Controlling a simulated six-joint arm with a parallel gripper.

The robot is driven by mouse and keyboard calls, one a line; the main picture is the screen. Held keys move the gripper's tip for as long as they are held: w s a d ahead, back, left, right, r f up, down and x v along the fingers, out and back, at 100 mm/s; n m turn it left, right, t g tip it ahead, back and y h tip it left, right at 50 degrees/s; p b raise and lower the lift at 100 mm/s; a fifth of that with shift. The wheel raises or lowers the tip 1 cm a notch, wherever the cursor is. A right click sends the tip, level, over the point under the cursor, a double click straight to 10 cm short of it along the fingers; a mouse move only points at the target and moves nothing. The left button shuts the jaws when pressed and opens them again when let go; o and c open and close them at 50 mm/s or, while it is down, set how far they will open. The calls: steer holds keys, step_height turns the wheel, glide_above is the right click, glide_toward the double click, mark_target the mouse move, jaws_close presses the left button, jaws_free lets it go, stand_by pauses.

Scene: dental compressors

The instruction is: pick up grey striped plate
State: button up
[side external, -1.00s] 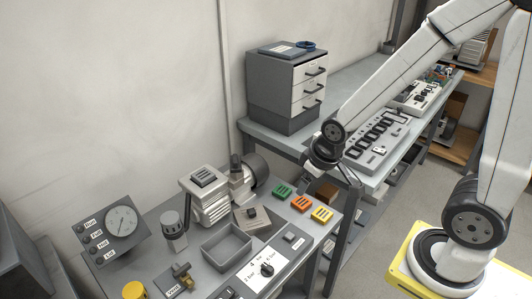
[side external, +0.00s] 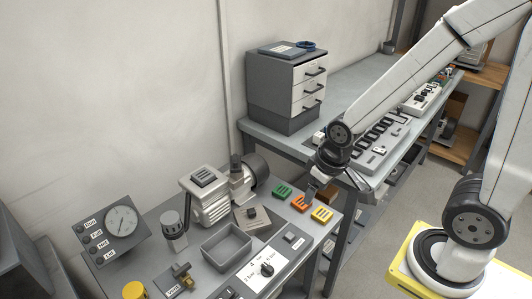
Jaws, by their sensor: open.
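A small grey plate (side external: 294,237) lies on the near bench, in front of the row of coloured plates. It looks like the grey striped plate, but its stripes are too small to make out clearly. My gripper (side external: 311,194) points down above the right end of the bench, close over the orange slotted plate (side external: 300,203). It is open and holds nothing that I can see. The grey plate is below and left of it in the picture, apart from the fingers.
A green plate (side external: 283,190) and a yellow plate (side external: 322,214) flank the orange one. A drawer cabinet (side external: 287,88) stands behind.

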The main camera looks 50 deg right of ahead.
steer(key=shift+o, duration=1)
steer(key=t, duration=1.1)
glide_toward(203, 177)
steer(key=shift+s+d+r, duration=0.2)
steer(key=shift+s+r, duration=0.15)
steer(key=shift+s, duration=0.35)
steer(key=shift+s+d+r, duration=0.2)
steer(key=shift+s+r, duration=0.2)
steer(key=shift+s, duration=0.25)
steer(key=shift+w, duration=0.15)
steer(key=x, duration=0.6)
steer(key=shift+w+f, duration=0.2)
steer(key=shift+w, duration=0.1)
